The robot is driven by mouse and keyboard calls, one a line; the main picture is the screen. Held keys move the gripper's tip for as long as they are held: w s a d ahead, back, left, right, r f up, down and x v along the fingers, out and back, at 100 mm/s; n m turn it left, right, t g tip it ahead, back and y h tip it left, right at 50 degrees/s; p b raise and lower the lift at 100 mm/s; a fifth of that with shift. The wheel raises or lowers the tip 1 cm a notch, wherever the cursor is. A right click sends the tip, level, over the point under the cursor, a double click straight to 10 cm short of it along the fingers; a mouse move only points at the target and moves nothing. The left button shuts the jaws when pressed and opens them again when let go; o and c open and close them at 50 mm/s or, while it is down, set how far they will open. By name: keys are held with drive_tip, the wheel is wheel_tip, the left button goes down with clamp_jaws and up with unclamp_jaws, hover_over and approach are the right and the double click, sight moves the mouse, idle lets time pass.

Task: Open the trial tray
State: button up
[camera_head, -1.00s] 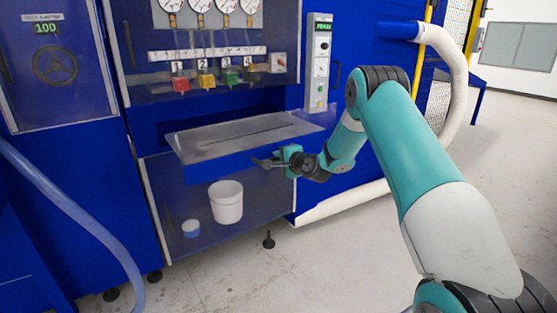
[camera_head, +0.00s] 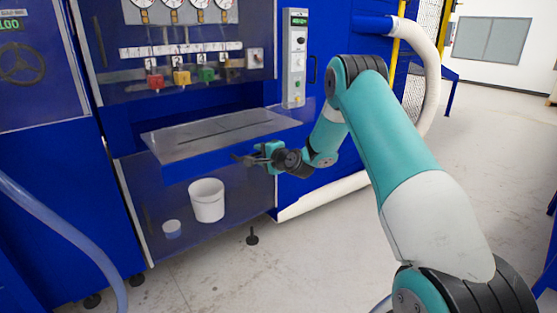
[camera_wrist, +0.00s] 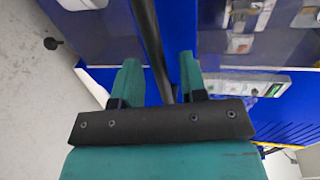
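The trial tray seems to be the shelf with a flat grey top (camera_head: 190,146) and a blue front, jutting from the blue machine; I cannot tell how far it is pulled out. My gripper (camera_head: 246,158) is in front of the tray's front edge, right of its middle. In the wrist view my gripper (camera_wrist: 160,78) is open, with a dark bar (camera_wrist: 148,35) running between its two teal fingers. The bar looks like a handle. A narrow gap shows on each side of it. The fingertips are too small to make out in the head view.
A white bucket (camera_head: 207,201) and a small blue-and-white cup (camera_head: 172,229) are in the compartment below the tray. Colored valves (camera_head: 182,78) and a control panel (camera_head: 294,58) are above it. A hose (camera_head: 65,235) hangs at left. Open floor lies at right.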

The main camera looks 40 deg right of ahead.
drive_tip(key=s+r+b, duration=0.3)
drive_tip(key=s, duration=1.2)
drive_tip(key=shift+s+d+b, duration=0.3)
drive_tip(key=shift+s, duration=0.05)
drive_tip(key=shift+a+r, duration=0.1)
drive_tip(key=shift+r, duration=0.05)
drive_tip(key=s+a+r+n+g+y+p, duration=0.2)
drive_tip(key=a+r+n, duration=0.15)
drive_tip(key=a, duration=0.35)
drive_tip(key=s+a+r+n+g+y+p, duration=0.1)
drive_tip(key=a+r+n+g+y, duration=0.15)
drive_tip(key=a+n, duration=0.4)
drive_tip(key=s+a+r+n+g+y+p, duration=0.2)
drive_tip(key=a+r+y, duration=0.1)
drive_tip(key=a, duration=0.6)
drive_tip(key=s+a+r+n+g+p, duration=0.35)
drive_tip(key=s+a+n+g, duration=0.2)
drive_tip(key=s+a, duration=0.35)
drive_tip(key=s+r+n+g+h+p, duration=0.2)
drive_tip(key=s+n, duration=0.5)
drive_tip(key=s, duration=0.8)
drive_tip(key=shift+r+g+h, duration=0.85)
drive_tip(key=shift+g+h, duration=0.05)
drive_tip(key=shift+h, duration=0.05)
